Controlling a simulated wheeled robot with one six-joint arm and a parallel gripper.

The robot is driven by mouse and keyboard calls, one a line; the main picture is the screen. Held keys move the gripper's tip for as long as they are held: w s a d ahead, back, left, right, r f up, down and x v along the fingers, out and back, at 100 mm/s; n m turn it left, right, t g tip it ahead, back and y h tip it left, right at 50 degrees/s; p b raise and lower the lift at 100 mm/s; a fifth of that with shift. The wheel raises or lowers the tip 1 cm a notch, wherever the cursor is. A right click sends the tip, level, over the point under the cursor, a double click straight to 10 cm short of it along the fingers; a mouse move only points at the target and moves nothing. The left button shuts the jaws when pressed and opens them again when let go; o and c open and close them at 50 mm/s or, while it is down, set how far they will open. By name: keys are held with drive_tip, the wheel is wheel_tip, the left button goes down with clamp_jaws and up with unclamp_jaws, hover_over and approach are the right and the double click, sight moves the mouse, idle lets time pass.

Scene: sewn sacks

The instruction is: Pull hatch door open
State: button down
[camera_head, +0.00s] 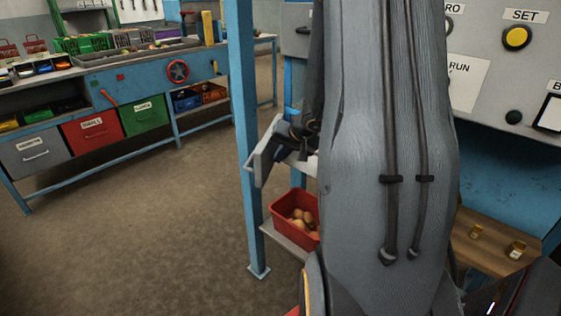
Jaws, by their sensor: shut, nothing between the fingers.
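A light grey panel with a bar handle (265,151) sits tilted beside the blue post, left of my arm. It looks like the hatch door, seen nearly edge-on and standing out from the blue frame. My grey arm fills the middle of the view and hides much of the machine behind it. Dark parts at the panel's inner side look like my gripper (290,137), partly hidden by my arm. It is shut with nothing held. I cannot tell whether it touches the panel.
A blue post (243,130) stands left of my arm. A red bin of round brownish items (283,212) sits on a low shelf below the panel. A control panel (480,75) is at right above a wooden shelf (495,240). A blue workbench (130,75) stands far left, with open floor before it.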

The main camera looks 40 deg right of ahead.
idle(0.3)
drive_tip(key=s+d+r, duration=0.2)
drive_tip(key=s+r, duration=0.6)
drive_tip(key=s, duration=0.1)
drive_tip(key=shift+d, duration=0.35)
drive_tip(key=shift+a, duration=0.15)
drive_tip(key=s+a+f+n+g+y, duration=0.1)
drive_tip(key=a+f+n+g, duration=0.1)
drive_tip(key=a, duration=0.7)
drive_tip(key=s+a+f+n+g+y, duration=0.1)
drive_tip(key=a+n+g, duration=0.1)
drive_tip(key=a, duration=0.7)
drive_tip(key=s+a+f+n+g+h, duration=0.2)
drive_tip(key=s+a+n+g, duration=0.1)
drive_tip(key=s+a, duration=0.6)
drive_tip(key=shift+s+a+f+n, duration=0.25)
drive_tip(key=shift+a+f+n, duration=0.15)
drive_tip(key=shift+a+n, duration=0.5)
